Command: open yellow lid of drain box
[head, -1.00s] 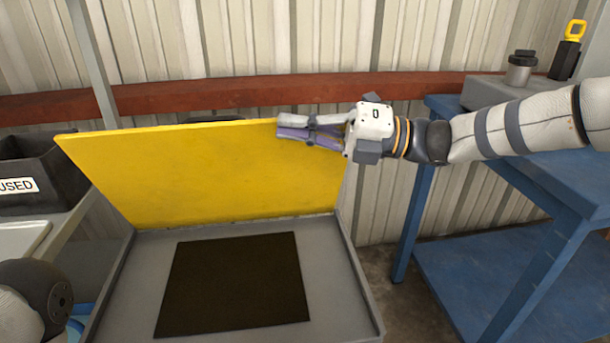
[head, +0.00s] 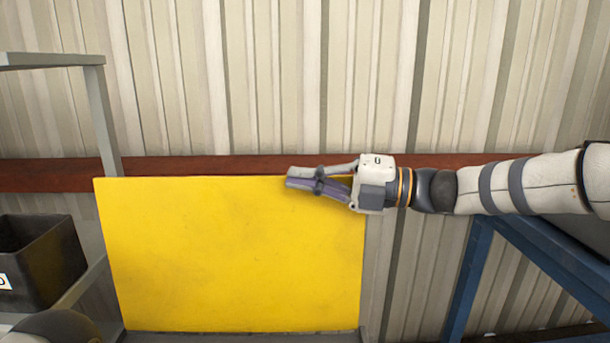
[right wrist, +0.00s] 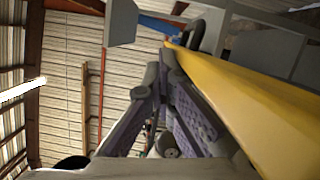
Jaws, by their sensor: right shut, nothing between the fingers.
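The yellow lid (head: 230,260) of the drain box stands raised, close to upright, in front of the corrugated wall. Only a thin strip of the grey box (head: 240,336) shows below it. My right gripper (head: 289,177) is shut and empty at the lid's upper right edge, on the near side of the panel. In the right wrist view the fingers (right wrist: 167,52) meet at their tips, with the yellow lid (right wrist: 250,95) running close beside them. I cannot tell whether they touch it. My left gripper is not in view.
A black bin (head: 38,262) stands on a grey rack (head: 98,120) at the left. A blue table (head: 468,270) is at the right, under my right arm. A red-brown beam (head: 215,165) runs along the wall behind the lid.

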